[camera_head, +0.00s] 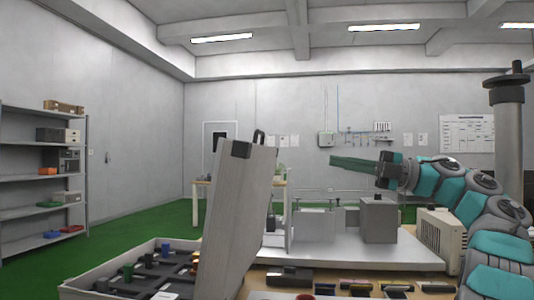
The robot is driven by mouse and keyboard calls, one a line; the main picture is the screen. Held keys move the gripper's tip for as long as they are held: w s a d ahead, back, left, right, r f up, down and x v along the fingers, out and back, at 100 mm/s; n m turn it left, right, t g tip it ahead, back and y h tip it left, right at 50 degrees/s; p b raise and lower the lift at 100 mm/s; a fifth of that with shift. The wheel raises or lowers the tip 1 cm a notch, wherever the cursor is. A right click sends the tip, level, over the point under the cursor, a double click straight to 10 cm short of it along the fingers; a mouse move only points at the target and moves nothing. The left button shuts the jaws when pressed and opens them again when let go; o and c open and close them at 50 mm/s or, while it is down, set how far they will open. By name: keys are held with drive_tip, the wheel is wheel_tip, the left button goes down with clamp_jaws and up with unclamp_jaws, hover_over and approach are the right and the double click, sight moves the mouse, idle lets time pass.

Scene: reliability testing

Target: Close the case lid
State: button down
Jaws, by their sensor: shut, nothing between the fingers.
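The case (70,289) sits at the bottom left, its grey tray rim around a dark insert with several small coloured parts. Its grey lid (238,205) stands up, steeply raised from the tray and leaning slightly right at the top, with a dark latch and a black handle (259,137) at its top edge. My gripper (335,161) is to the right of the lid and about level with its top, apart from it in the picture. Its green fingers are together and point left, with nothing between them. The lid's hinge is hidden.
A grey plate with block fixtures (379,220) lies behind and right of the lid, below my gripper. Several small items (289,277) lie along the front of the table. A beige box (440,238) stands beside my arm. The air between gripper and lid looks clear.

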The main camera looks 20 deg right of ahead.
sight(266, 149)
drive_tip(key=b+x, duration=0.2)
drive_tip(key=x, duration=1.1)
drive_tip(key=shift+w+a, duration=0.2)
drive_tip(key=shift+w, duration=0.2)
drive_tip(key=shift+w+a, duration=0.15)
drive_tip(key=shift+a, duration=0.1)
drive_tip(key=shift+a+r, duration=0.1)
drive_tip(key=shift+r, duration=0.05)
